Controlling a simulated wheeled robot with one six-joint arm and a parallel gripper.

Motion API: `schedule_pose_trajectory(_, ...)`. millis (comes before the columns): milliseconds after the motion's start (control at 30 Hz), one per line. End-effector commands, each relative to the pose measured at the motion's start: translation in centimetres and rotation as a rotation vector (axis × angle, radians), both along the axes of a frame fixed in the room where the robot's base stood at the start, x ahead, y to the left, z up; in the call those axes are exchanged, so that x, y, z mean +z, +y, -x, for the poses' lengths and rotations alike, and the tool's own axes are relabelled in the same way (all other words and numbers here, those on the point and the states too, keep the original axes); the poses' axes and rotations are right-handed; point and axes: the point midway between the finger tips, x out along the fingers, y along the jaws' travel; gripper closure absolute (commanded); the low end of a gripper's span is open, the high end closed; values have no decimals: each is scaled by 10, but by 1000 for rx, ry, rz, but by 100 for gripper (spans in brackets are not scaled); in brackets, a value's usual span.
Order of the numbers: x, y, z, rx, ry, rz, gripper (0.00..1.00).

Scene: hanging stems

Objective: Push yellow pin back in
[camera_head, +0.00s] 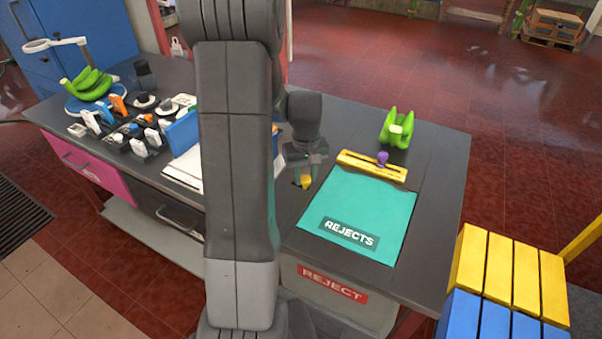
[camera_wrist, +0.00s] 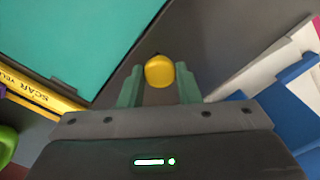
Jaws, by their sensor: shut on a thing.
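The yellow pin (camera_wrist: 159,71) shows as a rounded yellow head between the fingertips in the wrist view. It also shows in the head view (camera_head: 306,182), just below the gripper at the left of the teal mat. My gripper (camera_wrist: 159,84) is shut on the yellow pin, with its two green fingers on either side of the head. In the head view my gripper (camera_head: 305,172) points down at the dark table top, close to it. The pin's shaft and any hole under it are hidden.
A teal mat (camera_head: 350,205) marked REJECTS lies right of my gripper. Blue and white folders (camera_head: 183,135) and several small devices crowd the left side.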

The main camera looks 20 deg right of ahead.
Motion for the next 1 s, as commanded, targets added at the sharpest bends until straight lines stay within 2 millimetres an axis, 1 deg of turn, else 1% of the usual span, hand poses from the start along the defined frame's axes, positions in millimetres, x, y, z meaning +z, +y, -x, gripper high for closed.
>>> schedule_pose_trajectory(67, 0, -1, 1, 1, 4, 2, 100)
schedule_pose_trajectory(100, 0, -1, 1, 1, 4, 2, 62)
schedule_pose_trajectory(167, 0, -1, 1, 0, 3, 2, 51)
schedule_pose_trajectory(200, 0, -1, 1, 0, 3, 2, 48)
schedule_pose_trajectory(467, 1, -1, 1, 0, 2, 1, 48)
schedule_pose_trajectory(567, 7, -1, 0, 0, 0, 2, 48)
schedule_pose_trajectory(667, 20, -1, 0, 0, -2, 3, 48)
schedule_pose_trajectory(733, 34, -1, 0, 0, -3, 3, 48)
schedule_pose_trajectory(1000, 97, -1, 0, -1, -3, 3, 48)
